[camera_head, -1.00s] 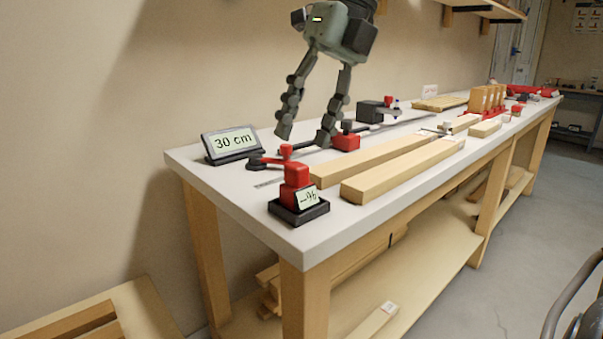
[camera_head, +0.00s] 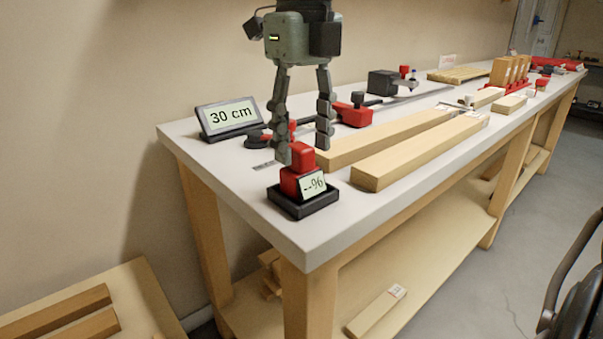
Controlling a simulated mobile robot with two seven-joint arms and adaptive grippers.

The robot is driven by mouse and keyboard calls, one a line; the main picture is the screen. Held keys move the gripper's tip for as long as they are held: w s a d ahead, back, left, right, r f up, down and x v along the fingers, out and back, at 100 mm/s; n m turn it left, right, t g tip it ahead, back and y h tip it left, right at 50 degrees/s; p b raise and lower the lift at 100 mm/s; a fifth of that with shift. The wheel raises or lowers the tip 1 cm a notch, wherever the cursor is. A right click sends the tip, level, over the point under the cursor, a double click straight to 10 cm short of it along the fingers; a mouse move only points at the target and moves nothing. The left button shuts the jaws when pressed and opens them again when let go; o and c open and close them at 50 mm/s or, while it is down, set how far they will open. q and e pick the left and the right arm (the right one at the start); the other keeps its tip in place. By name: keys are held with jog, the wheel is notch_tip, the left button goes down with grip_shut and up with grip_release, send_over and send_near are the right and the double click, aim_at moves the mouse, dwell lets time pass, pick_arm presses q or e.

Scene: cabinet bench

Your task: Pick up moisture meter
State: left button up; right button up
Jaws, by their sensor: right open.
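The moisture meter (camera_head: 290,184), a red device with a small "--%" display, stands upright in a black square holder (camera_head: 322,202) at the near corner of the bench. My right gripper (camera_head: 303,152) points down over it with its two fingers spread. The left finger's tip overlaps the upper left of the meter in the picture, and the other tip is to the right of the meter's top and higher. I cannot tell whether a finger touches it. My left gripper is not in view.
A "30 cm" display (camera_head: 232,117) stands left behind the meter. A red and black bar clamp (camera_head: 354,114) lies behind the gripper. Two long wooden boards (camera_head: 420,152) lie to the right. White bench top (camera_head: 228,178) is bare in front of the display.

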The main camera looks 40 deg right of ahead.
notch_tip(320, 180, down, 2)
grip_shut()
dwell(0.4)
jog(key=shift+r, duration=0.15)
jog(key=shift+r, duration=0.5)
pick_arm(q)
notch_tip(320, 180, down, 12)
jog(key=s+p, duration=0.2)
jog(key=p, duration=0.3)
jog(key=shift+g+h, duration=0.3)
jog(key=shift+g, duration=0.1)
pick_arm(e)
notch_tip(320, 180, up, 27)
